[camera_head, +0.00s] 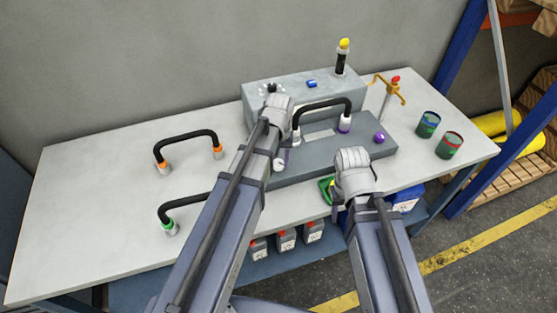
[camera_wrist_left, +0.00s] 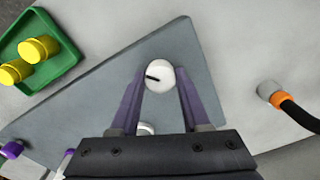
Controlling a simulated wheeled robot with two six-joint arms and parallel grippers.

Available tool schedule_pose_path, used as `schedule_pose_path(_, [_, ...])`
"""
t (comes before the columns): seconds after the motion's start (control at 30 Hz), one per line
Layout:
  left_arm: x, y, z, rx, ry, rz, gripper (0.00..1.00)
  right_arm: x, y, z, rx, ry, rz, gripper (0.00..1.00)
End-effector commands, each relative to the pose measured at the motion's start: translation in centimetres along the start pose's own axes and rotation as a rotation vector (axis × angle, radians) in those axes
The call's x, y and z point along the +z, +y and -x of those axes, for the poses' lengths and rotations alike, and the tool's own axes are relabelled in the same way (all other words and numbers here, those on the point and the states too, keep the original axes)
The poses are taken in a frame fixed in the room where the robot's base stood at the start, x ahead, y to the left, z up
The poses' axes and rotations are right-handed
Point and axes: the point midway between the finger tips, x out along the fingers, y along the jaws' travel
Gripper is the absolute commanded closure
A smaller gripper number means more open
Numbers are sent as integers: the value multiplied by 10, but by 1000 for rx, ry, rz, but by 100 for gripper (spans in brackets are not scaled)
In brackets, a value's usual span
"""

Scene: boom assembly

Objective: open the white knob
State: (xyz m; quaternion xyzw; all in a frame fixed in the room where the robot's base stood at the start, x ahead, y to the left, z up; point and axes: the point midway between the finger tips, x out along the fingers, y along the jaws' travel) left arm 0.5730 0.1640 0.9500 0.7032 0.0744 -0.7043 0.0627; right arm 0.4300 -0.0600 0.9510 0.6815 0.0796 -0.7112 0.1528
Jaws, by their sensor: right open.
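The white knob (camera_wrist_left: 159,75), with a dark line on its top, stands on the grey plate (camera_wrist_left: 75,112) in the left wrist view. In the head view the knob (camera_head: 279,164) shows at the left end of the grey block, beside my left arm. My left gripper's fingers are mostly hidden there. My right gripper (camera_head: 338,200) is by the table's front edge, mostly hidden by its wrist, with nothing visibly held.
A black hose (camera_head: 322,104) with white and purple ends stands on the block. A purple knob (camera_head: 379,138) is at right. A green tray (camera_wrist_left: 60,50) holds yellow cylinders. Loose hoses (camera_head: 188,136) lie at left; two cans (camera_head: 449,145) stand at right. The far left table is clear.

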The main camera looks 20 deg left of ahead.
Motion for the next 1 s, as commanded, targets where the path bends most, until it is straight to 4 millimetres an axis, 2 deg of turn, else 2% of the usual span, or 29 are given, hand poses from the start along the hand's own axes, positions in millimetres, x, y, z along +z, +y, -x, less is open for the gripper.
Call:
schedule_pose_path(0.03, [0,0,0,0,0,0,48,0,0,0,0,0,0,50])
schedule_pose_path(0.27, [0,0,0,0,0,-1,23,0,0,0,0,0,0,50])
schedule_pose_path(0.67, [0,0,6,0,0,-1,23,0,0,6,0,0,0,50])
schedule_pose_path(1.0, [0,0,43,0,0,-1,23,2,4,43,0,0,1,50])
